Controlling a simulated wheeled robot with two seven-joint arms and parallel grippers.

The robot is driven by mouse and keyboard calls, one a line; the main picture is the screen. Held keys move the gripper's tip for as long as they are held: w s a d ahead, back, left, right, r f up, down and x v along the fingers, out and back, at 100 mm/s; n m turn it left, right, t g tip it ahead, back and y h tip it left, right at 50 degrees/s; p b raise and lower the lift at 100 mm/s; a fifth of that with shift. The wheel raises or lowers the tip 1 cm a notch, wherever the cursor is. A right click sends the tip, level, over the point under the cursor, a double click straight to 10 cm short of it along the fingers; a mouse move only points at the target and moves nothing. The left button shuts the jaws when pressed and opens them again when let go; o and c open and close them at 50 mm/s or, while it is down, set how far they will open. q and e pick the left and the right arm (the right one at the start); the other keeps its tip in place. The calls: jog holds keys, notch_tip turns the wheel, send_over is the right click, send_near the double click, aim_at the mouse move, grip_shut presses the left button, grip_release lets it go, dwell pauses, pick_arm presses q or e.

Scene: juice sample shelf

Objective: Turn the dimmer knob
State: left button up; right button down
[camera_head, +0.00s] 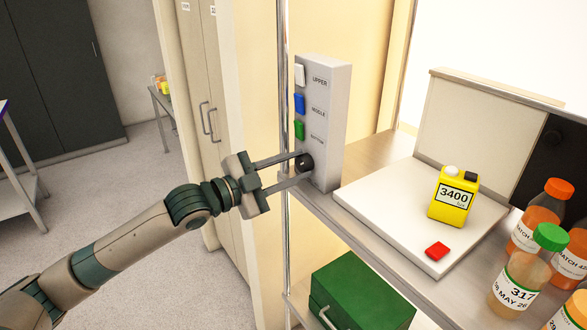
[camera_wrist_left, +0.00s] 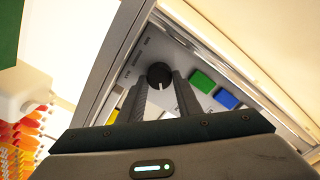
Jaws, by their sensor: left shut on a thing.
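The black round dimmer knob (camera_head: 306,162) sits low on the narrow side of a grey control panel (camera_head: 327,120). My left gripper (camera_head: 299,167) reaches in from the left, its two fingers shut on the knob, one on each side. In the left wrist view the knob (camera_wrist_left: 159,73) shows between the fingertips of the left gripper (camera_wrist_left: 161,83). A small pale mark shows on its face; its exact setting is hard to read. My right gripper is out of view.
White (camera_head: 299,75), blue (camera_head: 299,103) and green (camera_head: 299,130) buttons line the panel above the knob. A metal post (camera_head: 283,110) stands close left. The shelf holds a white platform (camera_head: 385,205), a yellow meter (camera_head: 453,200) and several juice bottles (camera_head: 518,290). A green box (camera_head: 360,295) is below.

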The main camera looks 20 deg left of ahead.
pick_arm(q)
jog(key=o, duration=1)
jog(key=shift+s+a, duration=0.3)
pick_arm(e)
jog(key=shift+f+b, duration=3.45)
pick_arm(q)
jog(key=b+v, duration=0.1)
jog(key=v, duration=1.5)
jog(key=shift+s+a, duration=0.15)
jog(key=shift+s, duration=0.1)
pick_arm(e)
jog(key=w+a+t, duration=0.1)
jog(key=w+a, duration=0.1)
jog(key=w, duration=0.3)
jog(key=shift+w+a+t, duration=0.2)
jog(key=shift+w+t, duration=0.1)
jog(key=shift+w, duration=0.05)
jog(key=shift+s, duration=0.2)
